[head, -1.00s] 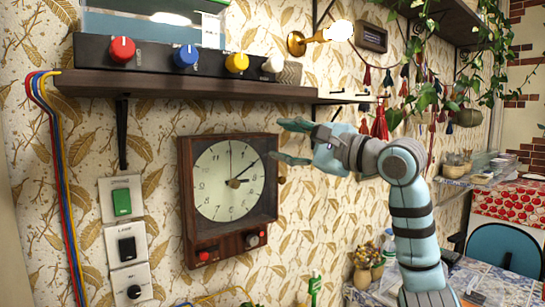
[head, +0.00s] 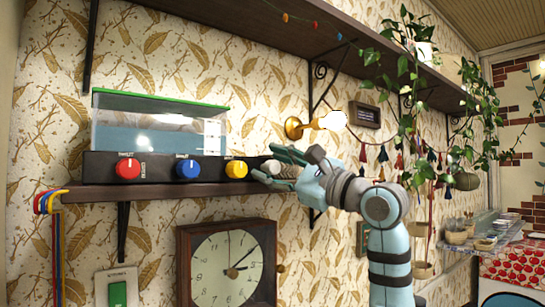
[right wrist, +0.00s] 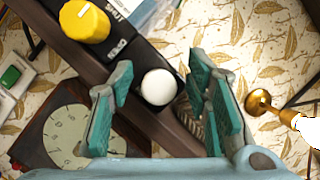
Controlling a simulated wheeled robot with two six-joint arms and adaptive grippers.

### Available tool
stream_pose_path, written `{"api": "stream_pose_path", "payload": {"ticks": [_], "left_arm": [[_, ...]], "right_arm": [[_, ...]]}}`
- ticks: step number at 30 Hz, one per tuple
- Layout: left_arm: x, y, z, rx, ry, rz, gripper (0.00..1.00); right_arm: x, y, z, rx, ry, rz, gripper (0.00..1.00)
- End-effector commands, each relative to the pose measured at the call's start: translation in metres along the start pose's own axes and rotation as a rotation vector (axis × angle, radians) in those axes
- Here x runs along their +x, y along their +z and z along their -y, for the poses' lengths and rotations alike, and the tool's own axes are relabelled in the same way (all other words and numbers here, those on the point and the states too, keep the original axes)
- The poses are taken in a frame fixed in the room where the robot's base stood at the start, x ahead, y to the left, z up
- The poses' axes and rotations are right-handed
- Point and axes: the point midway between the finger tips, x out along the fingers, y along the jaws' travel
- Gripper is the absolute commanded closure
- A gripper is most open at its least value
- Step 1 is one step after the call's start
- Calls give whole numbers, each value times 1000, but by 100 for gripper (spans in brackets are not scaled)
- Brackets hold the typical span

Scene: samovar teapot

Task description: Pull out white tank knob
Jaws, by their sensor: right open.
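The white knob (right wrist: 158,87) is at the right end of the dark control box (right wrist: 135,52) on the shelf. In the right wrist view it sits between the spread fingers of my right gripper (right wrist: 157,98), with gaps on both sides. In the head view my right gripper (head: 277,168) is open at the box's right end, and the white knob (head: 268,168) is partly covered by its fingers. I cannot tell how far the fingertips are from the knob in depth. My left gripper is not in view.
Red (head: 128,168), blue (head: 188,168) and yellow (head: 236,169) knobs line the box left of the white one. A clear tank (head: 150,125) stands above it. A wall clock (head: 228,265) hangs below the shelf (head: 150,192). A lit lamp (head: 333,120) is on the right.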

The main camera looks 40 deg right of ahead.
Motion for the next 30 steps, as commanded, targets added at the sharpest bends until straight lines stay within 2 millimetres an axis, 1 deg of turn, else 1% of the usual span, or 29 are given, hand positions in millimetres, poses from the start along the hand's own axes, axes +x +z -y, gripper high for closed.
{"api": "stream_pose_path", "payload": {"ticks": [7,14,15,23,30], "left_arm": [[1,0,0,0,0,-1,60],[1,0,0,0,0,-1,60],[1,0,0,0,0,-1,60],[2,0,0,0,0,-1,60],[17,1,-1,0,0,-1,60]], "right_arm": [[1,-1,-1,0,0,0,56],[1,-1,-1,0,0,0,93],[1,-1,-1,0,0,0,99],[-1,0,-1,0,-1,1,100],[-26,7,-1,-2,-3,1,100]]}}
